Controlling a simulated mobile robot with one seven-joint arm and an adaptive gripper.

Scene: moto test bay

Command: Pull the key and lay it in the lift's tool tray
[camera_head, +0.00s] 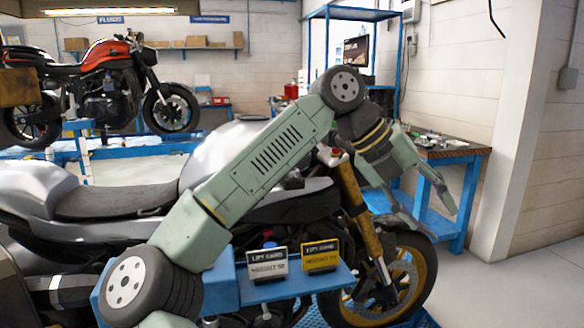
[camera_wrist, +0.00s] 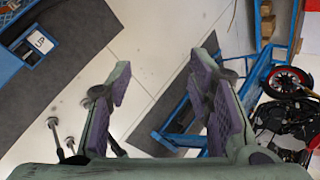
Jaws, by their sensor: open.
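My gripper (camera_head: 436,212) is open and empty in the head view, in front of the workbench and above the silver motorcycle's front wheel. In the wrist view its two fingers with purple pads stand wide apart (camera_wrist: 160,75), with only floor and a blue frame behind them. The silver motorcycle (camera_head: 90,207) stands in the foreground, its handlebar area partly covered by my arm. I cannot make out a key in either view. A blue shelf (camera_head: 262,293) at the motorcycle's near side carries two small signs; I cannot tell whether it is the tool tray.
A white-fronted sign (camera_head: 280,263) and a yellow one (camera_head: 320,256) stand on the shelf. A blue workbench (camera_head: 445,153) with small items is behind my gripper. A red motorcycle (camera_head: 105,52) sits on a blue lift at the back left. Floor at the right is clear.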

